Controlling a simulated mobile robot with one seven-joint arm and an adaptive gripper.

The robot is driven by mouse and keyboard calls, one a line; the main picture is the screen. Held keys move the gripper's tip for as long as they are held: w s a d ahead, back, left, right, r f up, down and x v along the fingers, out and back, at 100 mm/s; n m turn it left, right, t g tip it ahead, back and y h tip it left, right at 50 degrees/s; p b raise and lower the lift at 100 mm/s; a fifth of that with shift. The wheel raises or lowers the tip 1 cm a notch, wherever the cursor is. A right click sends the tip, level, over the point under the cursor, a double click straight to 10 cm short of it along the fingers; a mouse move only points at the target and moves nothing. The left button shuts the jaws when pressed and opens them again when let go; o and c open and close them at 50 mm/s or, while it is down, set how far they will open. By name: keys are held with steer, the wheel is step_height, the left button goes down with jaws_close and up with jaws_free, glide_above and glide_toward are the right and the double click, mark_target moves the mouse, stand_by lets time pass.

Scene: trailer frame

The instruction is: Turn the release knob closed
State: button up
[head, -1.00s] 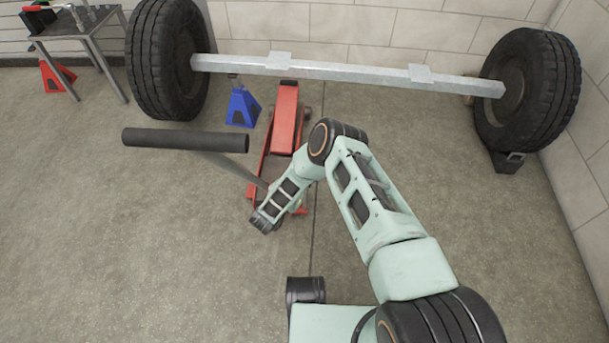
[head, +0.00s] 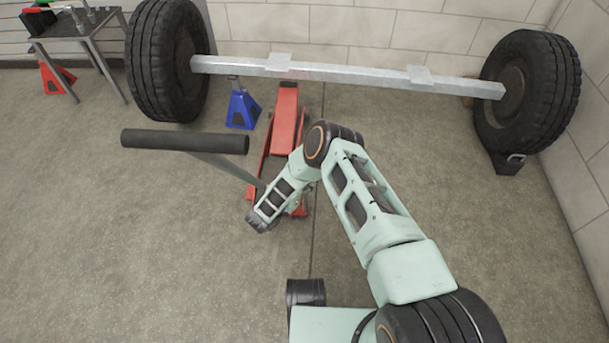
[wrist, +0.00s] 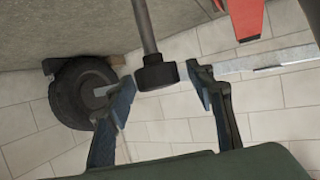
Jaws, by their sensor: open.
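A dark, blocky knob (wrist: 157,74) shows in the wrist view at the end of a grey rod (wrist: 144,28). I take it to be the release knob. My gripper (wrist: 160,78) is open, with one finger on each side of the knob in the picture. I cannot tell whether either finger touches it. The red floor jack (head: 285,125) stands under the axle in the head view, and its grey handle ends in a black crossbar (head: 185,141). My arm reaches down beside the handle's lower part. My fingers and the knob are hidden in the head view.
A pale metal axle (head: 345,72) joins two tyres, left (head: 165,65) and right (head: 525,95). A blue jack stand (head: 242,108) is left of the jack. A metal table (head: 75,30) and a red stand (head: 57,76) are at the back left. Floor at the front left is clear.

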steer(key=v, duration=1.2)
steer(key=shift+d, duration=0.1)
